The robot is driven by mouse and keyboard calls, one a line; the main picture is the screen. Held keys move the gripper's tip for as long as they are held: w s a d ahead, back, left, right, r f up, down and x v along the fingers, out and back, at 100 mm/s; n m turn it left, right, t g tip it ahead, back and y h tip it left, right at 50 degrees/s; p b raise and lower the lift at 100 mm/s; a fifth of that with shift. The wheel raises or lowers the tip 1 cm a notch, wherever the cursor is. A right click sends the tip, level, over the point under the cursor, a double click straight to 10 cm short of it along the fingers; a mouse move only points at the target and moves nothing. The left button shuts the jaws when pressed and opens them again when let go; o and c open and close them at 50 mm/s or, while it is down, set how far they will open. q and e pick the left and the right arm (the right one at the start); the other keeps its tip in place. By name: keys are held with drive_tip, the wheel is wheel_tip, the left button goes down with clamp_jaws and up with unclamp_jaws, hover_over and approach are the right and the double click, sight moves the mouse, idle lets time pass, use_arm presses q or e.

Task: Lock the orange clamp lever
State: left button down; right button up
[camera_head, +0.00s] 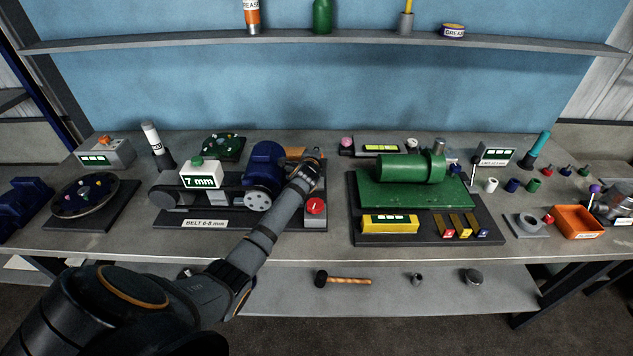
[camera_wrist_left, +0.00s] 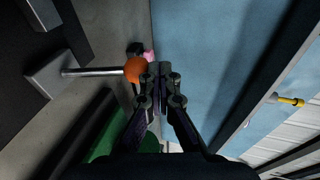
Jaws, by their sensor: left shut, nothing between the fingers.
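The clamp lever shows in the left wrist view as an orange ball knob (camera_wrist_left: 135,69) on a straight metal rod (camera_wrist_left: 95,72). The rod comes out of a grey block (camera_wrist_left: 45,78) at the left. My left gripper (camera_wrist_left: 160,72) is shut and empty, its tips just right of the knob. I cannot tell whether they touch it. In the head view my left gripper (camera_head: 312,163) is at the back right of the belt rig, beside the blue motor (camera_head: 265,165). It and my arm hide most of the lever there. My right gripper is not in view.
A green pump (camera_head: 410,168) stands to the right. A shelf (camera_head: 340,41) crosses the blue back wall. Bare bench lies along the front edge.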

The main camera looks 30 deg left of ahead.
use_arm(q)
drive_tip(key=shift+w+a+f, duration=0.1)
drive_tip(key=shift+w+a, duration=0.15)
drive_tip(key=shift+w, duration=0.2)
idle(0.3)
